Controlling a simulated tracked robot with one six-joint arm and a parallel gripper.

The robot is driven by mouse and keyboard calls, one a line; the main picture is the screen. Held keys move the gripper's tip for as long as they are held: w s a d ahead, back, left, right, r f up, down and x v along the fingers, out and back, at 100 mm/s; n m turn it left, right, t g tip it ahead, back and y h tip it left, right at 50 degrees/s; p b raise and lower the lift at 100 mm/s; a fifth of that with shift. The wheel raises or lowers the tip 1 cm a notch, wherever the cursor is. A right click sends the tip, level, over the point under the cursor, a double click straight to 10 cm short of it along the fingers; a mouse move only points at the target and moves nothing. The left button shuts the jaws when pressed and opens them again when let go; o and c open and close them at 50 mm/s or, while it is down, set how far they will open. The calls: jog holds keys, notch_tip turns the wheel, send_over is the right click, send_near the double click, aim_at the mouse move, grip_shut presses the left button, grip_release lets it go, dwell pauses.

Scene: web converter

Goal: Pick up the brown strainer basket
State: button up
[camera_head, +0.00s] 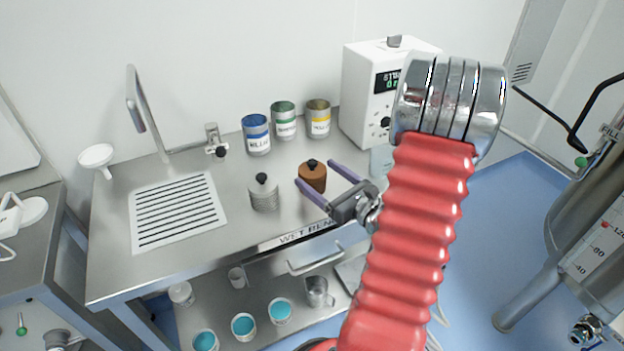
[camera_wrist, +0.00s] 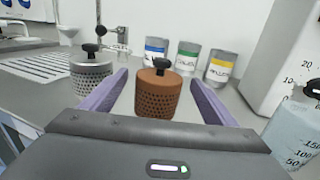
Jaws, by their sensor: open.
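The brown strainer basket (camera_head: 312,178) stands upright on the steel wet bench. It is a perforated cylinder with a black knob on top. In the wrist view the basket (camera_wrist: 158,95) is between and slightly ahead of the two purple fingers. My gripper (camera_head: 315,188) is open, with one finger on each side of the basket. In the wrist view my gripper (camera_wrist: 158,88) shows gaps between the fingers and the basket, and nothing is held.
A grey strainer basket (camera_head: 264,194) stands close by on the left. Blue (camera_head: 256,135), green (camera_head: 284,120) and yellow (camera_head: 318,119) labelled cans stand behind. A white instrument (camera_head: 368,90) and a beaker (camera_wrist: 292,130) are on the right. A slotted drain (camera_head: 178,212) lies left.

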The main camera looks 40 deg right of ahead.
aim_at(311, 169)
jog(key=shift+w, duration=1.9)
jog(key=c, duration=1.2)
